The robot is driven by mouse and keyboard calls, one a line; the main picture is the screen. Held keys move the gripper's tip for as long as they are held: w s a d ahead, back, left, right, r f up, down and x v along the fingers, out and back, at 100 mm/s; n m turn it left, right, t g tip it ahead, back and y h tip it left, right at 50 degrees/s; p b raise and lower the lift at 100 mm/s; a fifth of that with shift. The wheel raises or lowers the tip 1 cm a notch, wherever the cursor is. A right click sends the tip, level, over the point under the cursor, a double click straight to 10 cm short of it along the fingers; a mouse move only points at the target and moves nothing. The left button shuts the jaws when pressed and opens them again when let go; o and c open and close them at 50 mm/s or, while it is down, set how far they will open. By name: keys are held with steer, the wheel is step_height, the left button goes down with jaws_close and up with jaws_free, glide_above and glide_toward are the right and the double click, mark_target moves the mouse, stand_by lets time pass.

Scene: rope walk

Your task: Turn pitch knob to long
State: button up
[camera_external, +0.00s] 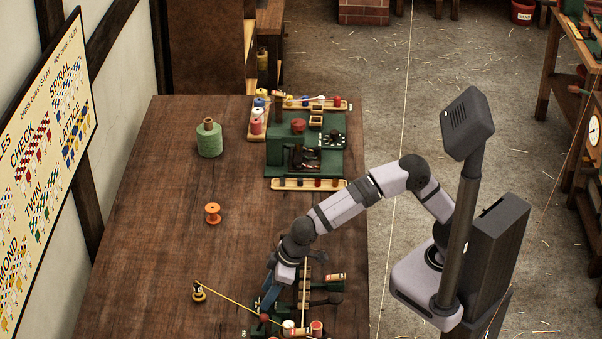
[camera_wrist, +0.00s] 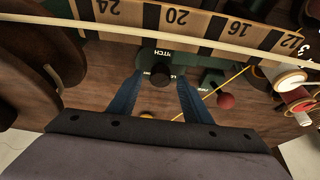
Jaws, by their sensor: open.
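In the wrist view the round dark pitch knob (camera_wrist: 160,76) sits on a green base under the label PITCH. Whether the tips reach down to the knob's height is unclear. In the external view my gripper (camera_external: 270,290) points down over the green device near the table's front; the knob is hidden there.
A numbered scale (camera_wrist: 185,20) and a pale rope (camera_wrist: 220,43) cross beyond the knob. A red ball (camera_wrist: 227,100) and thread spools (camera_wrist: 291,82) stand to the right. A yellow cord (camera_external: 230,303) runs left on the table. The table's middle around the orange spool (camera_external: 212,212) is mostly clear.

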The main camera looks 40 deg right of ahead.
steer(key=shift+f, duration=0.1)
steer(key=c, duration=1.1)
steer(key=shift+o, duration=0.2)
steer(key=shift+n+p, duration=0.45)
steer(key=shift+n, duration=0.05)
steer(key=shift+n+g, duration=0.3)
